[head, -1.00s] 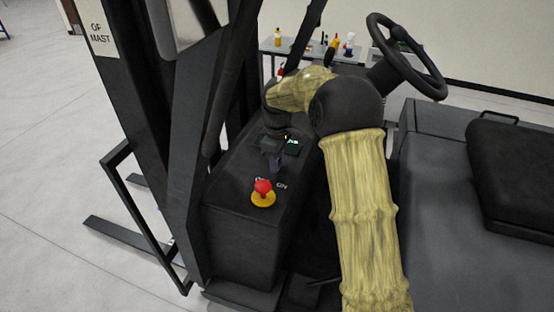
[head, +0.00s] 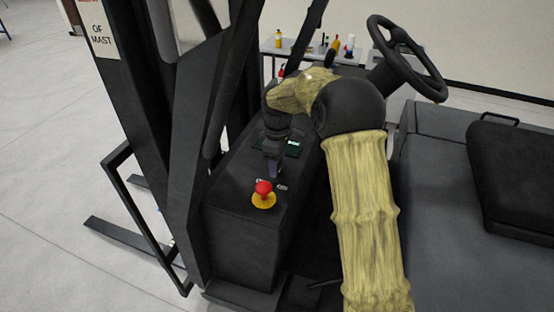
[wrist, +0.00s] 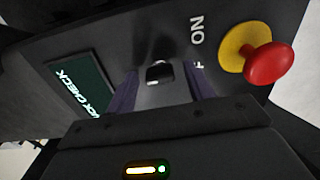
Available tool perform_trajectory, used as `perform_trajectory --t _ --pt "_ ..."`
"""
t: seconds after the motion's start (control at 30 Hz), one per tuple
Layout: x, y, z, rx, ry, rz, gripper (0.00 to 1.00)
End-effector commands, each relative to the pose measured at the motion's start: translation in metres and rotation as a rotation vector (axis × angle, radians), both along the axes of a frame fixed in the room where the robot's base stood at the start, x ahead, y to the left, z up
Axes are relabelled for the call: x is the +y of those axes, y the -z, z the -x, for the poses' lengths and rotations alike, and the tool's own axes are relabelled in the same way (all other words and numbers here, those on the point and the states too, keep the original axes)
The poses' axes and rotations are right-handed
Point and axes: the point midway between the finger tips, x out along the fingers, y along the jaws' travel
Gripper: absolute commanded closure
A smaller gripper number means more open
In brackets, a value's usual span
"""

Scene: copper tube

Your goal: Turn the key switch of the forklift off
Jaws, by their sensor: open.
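The key switch (wrist: 158,72) is a small dark part with a light edge on the dark console, beside the "ON" lettering in the wrist view. Part of the other label is hidden by a finger. My gripper (wrist: 160,88) is open, with its two purple fingers on either side of the key; whether they touch it I cannot tell. In the head view my gripper (head: 274,172) points down at the console (head: 240,195) of the forklift, just behind the red button, and the key is hidden there.
A red emergency button (head: 263,188) on a yellow base stands close to the gripper, also seen in the wrist view (wrist: 268,62). A green display (wrist: 80,88) lies on the other side. The steering wheel (head: 408,58) and seat (head: 515,170) are to the right; the dark mast is left.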

Motion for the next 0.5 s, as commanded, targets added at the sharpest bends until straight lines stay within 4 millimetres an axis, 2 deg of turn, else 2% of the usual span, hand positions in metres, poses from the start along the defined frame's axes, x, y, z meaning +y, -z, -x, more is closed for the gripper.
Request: perform_trajectory --t 0.17,0.27,0.5 --pt "0.0 -0.006 -0.001 -0.002 0.001 0.0 0.47" --pt "0.0 -0.018 -0.001 -0.004 0.001 0.0 0.47" --pt "0.0 -0.062 -0.001 -0.004 0.0 0.0 0.47"
